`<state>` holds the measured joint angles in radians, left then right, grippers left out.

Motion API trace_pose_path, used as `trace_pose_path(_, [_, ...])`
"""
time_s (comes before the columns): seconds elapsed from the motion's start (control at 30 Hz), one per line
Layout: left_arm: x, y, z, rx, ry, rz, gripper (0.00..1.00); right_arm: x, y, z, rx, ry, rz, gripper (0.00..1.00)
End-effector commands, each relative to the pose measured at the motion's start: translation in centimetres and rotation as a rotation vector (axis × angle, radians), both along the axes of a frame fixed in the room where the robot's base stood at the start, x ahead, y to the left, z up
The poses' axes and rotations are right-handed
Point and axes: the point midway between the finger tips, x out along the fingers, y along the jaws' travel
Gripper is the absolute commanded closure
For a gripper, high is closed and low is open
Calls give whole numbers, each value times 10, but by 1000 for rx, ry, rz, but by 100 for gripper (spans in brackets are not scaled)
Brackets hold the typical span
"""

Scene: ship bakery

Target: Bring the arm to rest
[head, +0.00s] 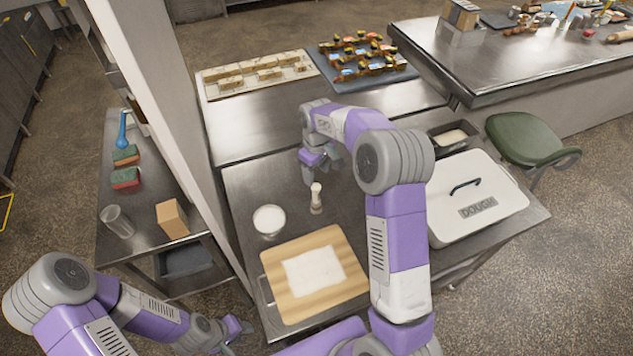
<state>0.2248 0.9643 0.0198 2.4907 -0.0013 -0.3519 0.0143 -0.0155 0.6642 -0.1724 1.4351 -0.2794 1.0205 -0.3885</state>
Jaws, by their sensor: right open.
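My right arm rises from the bottom centre and bends over the metal table (245,190). Its gripper (318,172) points down, open, with nothing seen between its fingers. A small pale wooden brush or shaker (316,197) stands just below it in the picture; I cannot tell whether they touch. My left arm lies low at the lower left. Its gripper (236,332) is near the table's left front corner, small and partly dark, so its jaw state is unclear.
A board (270,285) with a pale dough sheet (313,271) and a white bowl (269,220) sit on the table. A white dough box (475,205) is right of my right arm. A side shelf (145,235) and post stand left; a green stool (525,140) stands right.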

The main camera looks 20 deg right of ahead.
Motion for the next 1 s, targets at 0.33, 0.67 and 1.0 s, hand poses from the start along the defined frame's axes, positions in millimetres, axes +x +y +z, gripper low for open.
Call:
trace_pose_path(0.33, [0, 0, 0, 0, 0, 0, 61, 0, 0, 21, 1, 1, 0, 41])
trace_pose_path(0.67, [0, 0, 0, 0, 0, 0, 61, 0, 0, 21, 1, 0, 0, 41])
trace_pose_path(1.0, [0, 0, 40, 0, 0, 0, 61, 0, 0, 61, 0, 0, 0, 41])
